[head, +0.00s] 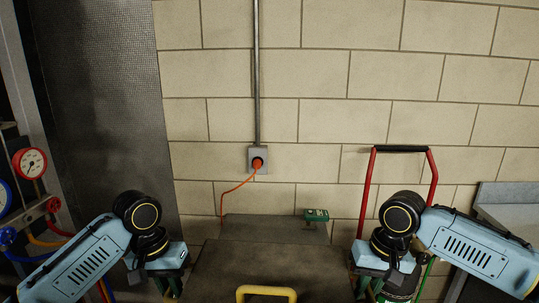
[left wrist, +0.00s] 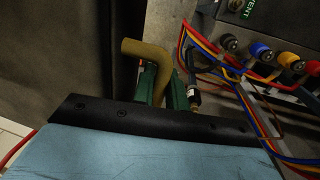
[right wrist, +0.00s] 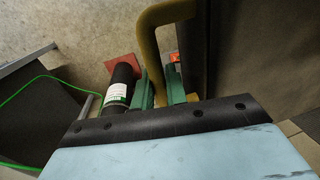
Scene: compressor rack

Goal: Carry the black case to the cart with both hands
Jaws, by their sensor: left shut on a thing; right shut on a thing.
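The black case (head: 262,262), dark grey-brown here, is at the bottom centre of the head view, with a yellow handle (head: 267,291) on its near side. My left gripper (head: 170,281) is at its left side, its green fingers shut on a yellow side handle (left wrist: 146,48). My right gripper (head: 366,283) is at its right side, shut on the other yellow side handle (right wrist: 150,35). The case's underside is out of view, so I cannot tell whether it is lifted. A grey metal top (head: 507,207) shows at the right edge; I cannot tell whether it is the cart.
A red-framed hand truck (head: 368,190) stands behind my right gripper, beside a black cylinder (right wrist: 120,85). A small green box (head: 316,215) is beyond the case. An orange cable (head: 236,187) hangs from the wall socket. Gauges (head: 29,162) and hoses (left wrist: 215,62) are close on the left.

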